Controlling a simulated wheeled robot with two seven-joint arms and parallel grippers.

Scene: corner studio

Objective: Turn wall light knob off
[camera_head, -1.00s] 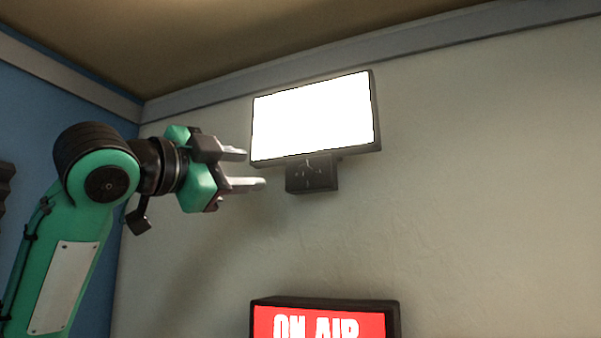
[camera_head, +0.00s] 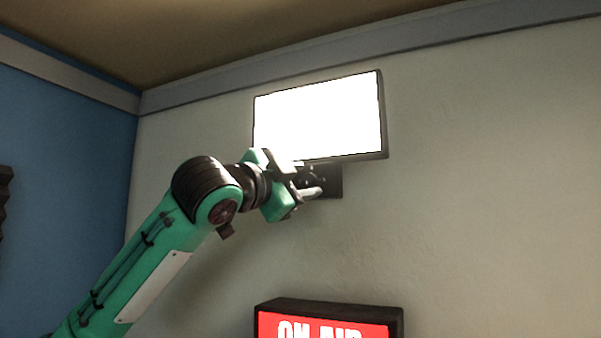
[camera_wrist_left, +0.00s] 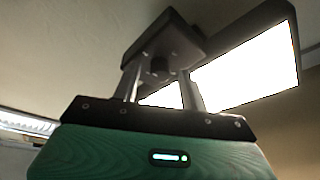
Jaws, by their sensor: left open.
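The wall light (camera_head: 318,115) is a bright white lit panel in a dark frame, high on the pale wall. Its dark control box (camera_head: 334,181) sits just under the panel, partly hidden by my left gripper. My left gripper (camera_head: 310,178) is open, with its fingers reaching to the front of the box. In the left wrist view the box (camera_wrist_left: 168,36) is ahead, and a small dark knob (camera_wrist_left: 158,66) on it shows between the two spread fingers. I cannot tell whether the fingers touch the knob. The lit panel (camera_wrist_left: 250,70) is also there. My right gripper is not in view.
A red ON AIR sign (camera_head: 325,324) in a dark casing is on the wall below the light. A blue wall (camera_head: 65,165) is at the left, and the ceiling (camera_head: 220,35) is above. The pale wall to the right is bare.

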